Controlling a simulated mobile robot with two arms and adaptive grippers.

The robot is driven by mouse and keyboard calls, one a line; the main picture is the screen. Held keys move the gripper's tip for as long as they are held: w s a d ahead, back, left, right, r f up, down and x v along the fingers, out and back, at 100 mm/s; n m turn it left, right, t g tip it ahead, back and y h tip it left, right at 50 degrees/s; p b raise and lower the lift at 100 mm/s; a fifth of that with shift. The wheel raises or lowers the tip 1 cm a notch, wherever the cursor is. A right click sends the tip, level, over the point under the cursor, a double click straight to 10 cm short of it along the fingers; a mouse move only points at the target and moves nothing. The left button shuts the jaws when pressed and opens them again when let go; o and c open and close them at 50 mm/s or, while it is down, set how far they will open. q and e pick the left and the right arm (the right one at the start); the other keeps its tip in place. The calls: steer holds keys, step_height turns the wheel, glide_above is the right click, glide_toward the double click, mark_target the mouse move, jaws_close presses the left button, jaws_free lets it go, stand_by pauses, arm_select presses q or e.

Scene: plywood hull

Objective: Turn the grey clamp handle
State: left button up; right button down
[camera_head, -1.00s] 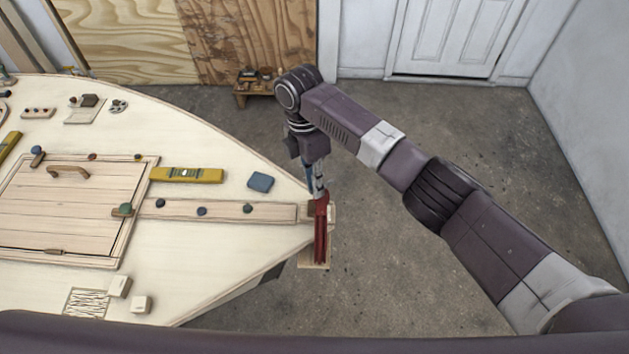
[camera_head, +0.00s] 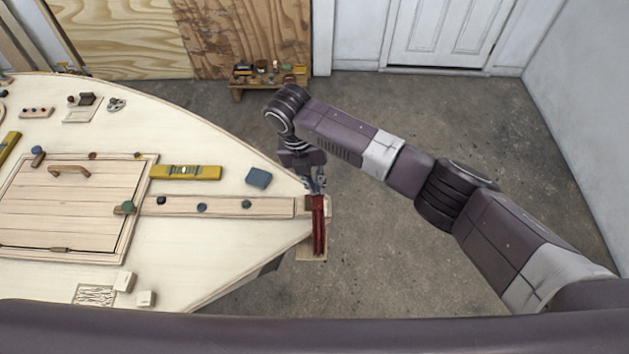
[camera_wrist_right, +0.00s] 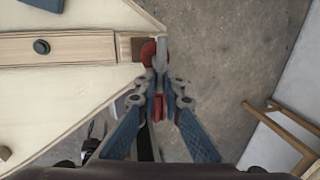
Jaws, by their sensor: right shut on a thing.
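A red clamp (camera_head: 319,232) sits at the pointed right tip of the pale plywood hull (camera_head: 250,236), at the end of a wooden strip. In the right wrist view the clamp's red body (camera_wrist_right: 148,52) shows beside the hull tip, with its grey handle (camera_wrist_right: 161,56) next to it. My right gripper (camera_head: 317,188) is at the top of the clamp. In the right wrist view its blue-padded fingers (camera_wrist_right: 158,98) are closed in around the grey handle, with a red part showing between them. The exact contact is partly hidden by the fingers. My left gripper is not in view.
A yellow level (camera_head: 186,172), a blue block (camera_head: 258,178) and a hatch with a wooden handle (camera_head: 68,171) lie on the deck. A small bench (camera_head: 270,84) with items stands at the back wall. The floor right of the hull is clear.

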steer(key=shift+d+f+n+p, duration=0.15)
steer(key=shift+n+p, duration=0.15)
steer(key=shift+n, duration=0.9)
steer(key=shift+t, duration=0.3)
steer(key=c, duration=2)
jaws_free()
steer(key=r, duration=0.4)
steer(key=a+r, duration=0.1)
steer(key=r, duration=0.3)
steer(key=a+r, duration=0.1)
steer(key=r, duration=0.2)
steer(key=shift+s+a+r, duration=0.15)
steer(key=shift+s+r, duration=0.05)
steer(key=shift+r, duration=0.2)
